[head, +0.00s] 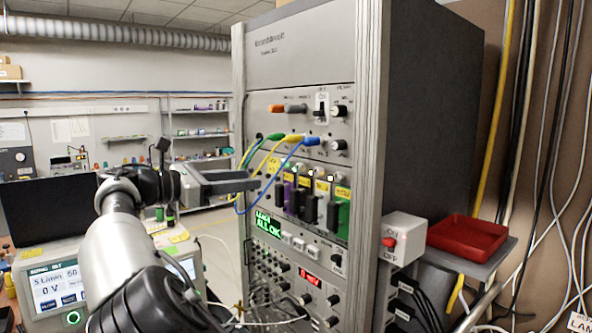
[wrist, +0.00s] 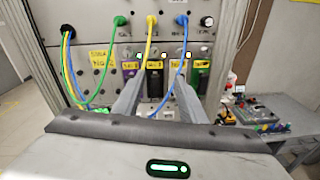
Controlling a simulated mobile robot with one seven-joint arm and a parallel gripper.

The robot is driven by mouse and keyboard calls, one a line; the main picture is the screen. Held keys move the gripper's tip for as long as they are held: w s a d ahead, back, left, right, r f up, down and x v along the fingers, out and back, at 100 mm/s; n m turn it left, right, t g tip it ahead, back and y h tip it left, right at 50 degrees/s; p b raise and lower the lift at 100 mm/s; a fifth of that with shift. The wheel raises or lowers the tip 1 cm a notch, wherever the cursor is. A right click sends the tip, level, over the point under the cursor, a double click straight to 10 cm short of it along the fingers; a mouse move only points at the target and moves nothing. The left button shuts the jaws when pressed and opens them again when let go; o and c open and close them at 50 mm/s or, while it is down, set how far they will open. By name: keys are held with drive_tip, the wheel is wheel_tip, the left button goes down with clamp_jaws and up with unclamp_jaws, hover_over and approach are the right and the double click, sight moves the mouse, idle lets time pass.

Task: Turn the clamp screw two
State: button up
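My gripper (head: 250,184) reaches in from the left, just in front of the rack's module row in the head view. In the wrist view its two fingers (wrist: 158,88) stand apart with nothing seen between them; a dark module (wrist: 155,84) shows behind the gap. Small silver round screws or knobs (head: 322,173) sit above the modules and their yellow labels; they also show in the wrist view (wrist: 205,52). I cannot read which is clamp screw two. The fingertips appear lower than these screws, and I see no contact.
Green, yellow and blue cables (head: 268,172) loop across the rack front near my gripper. The rack's display (head: 268,224) reads "ALL OK". A red tray (head: 467,237) and a switch box (head: 404,236) are on the right. A bench monitor (head: 62,285) stands at lower left.

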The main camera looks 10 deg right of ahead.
sight(297, 167)
drive_tip(key=shift+n+t+h, duration=0.3)
drive_tip(key=shift+t, duration=0.1)
drive_tip(key=x, duration=1.5)
drive_tip(key=shift+w+a+r, duration=0.15)
drive_tip(key=shift+w+r, duration=0.05)
drive_tip(key=shift+w, duration=0.25)
drive_tip(key=shift+c, duration=0.4)
clamp_jaws()
